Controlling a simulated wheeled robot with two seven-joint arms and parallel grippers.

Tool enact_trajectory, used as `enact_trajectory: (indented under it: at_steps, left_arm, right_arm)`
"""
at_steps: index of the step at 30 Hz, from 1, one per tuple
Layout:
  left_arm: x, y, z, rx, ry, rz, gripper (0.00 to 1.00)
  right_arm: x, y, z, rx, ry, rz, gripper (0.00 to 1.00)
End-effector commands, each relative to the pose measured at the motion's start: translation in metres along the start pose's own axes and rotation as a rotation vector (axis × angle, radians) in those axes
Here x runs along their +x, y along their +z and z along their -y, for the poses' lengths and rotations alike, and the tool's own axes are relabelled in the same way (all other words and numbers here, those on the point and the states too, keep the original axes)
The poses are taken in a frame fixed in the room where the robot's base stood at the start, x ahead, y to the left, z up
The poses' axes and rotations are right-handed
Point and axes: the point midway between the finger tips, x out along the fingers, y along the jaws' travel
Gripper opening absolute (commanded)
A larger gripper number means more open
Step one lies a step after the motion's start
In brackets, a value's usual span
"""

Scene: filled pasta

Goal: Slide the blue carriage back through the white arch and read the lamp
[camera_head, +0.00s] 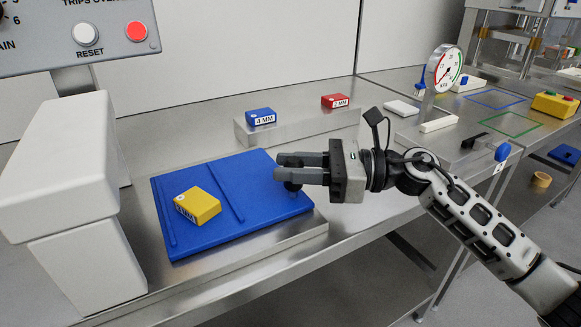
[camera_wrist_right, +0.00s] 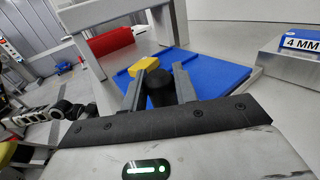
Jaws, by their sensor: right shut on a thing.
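The blue carriage (camera_head: 240,172) is a flat plate with raised rails on a steel bench. A yellow block (camera_head: 197,206) with a black-lettered label lies on it. My right gripper (camera_head: 288,174) is at the carriage's right end. In the right wrist view its fingers are shut on a black knob (camera_wrist_right: 160,90) by the carriage's near edge. The white arch (camera_head: 62,155) stands to the left of the carriage, which lies outside it. The panel above carries a red round lamp or button (camera_head: 136,31) and a white button (camera_head: 86,34) over "RESET". My left gripper is out of view.
A steel riser (camera_head: 296,124) behind the carriage bears a blue "4 MM" block (camera_head: 261,117) and a red "2 MM" block (camera_head: 335,101). A dial gauge (camera_head: 443,68) stands further right, with a yellow button box (camera_head: 555,104) beyond. The wrist view shows something red (camera_wrist_right: 105,45) by the arch.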

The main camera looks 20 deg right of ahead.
Motion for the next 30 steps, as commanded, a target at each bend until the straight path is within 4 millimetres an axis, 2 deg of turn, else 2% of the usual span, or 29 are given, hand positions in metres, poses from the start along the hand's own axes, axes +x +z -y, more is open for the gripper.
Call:
enact_trajectory:
  at_steps: [1, 2, 3, 17, 20, 23, 30]
  left_arm:
    - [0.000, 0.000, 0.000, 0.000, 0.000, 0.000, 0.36]
    - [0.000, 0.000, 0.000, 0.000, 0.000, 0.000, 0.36]
    - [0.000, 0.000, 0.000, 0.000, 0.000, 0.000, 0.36]
    - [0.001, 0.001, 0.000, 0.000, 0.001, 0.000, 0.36]
    - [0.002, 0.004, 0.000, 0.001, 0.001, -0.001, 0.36]
    - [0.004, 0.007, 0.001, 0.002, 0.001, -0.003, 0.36]
    - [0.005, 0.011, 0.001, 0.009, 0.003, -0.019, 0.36]
  right_arm:
    - [-0.004, 0.000, 0.004, -0.002, -0.013, -0.004, 0.37]
    - [-0.004, 0.000, 0.004, -0.002, -0.013, -0.005, 0.46]
    - [-0.003, 0.000, 0.004, -0.002, -0.011, -0.004, 0.49]
    - [-0.005, -0.001, 0.002, -0.001, -0.007, -0.003, 0.49]
    - [-0.016, -0.002, 0.003, -0.001, -0.009, -0.004, 0.49]
    - [-0.035, -0.004, 0.002, -0.001, -0.010, -0.007, 0.49]
    - [-0.094, -0.004, 0.002, 0.001, -0.012, -0.007, 0.49]
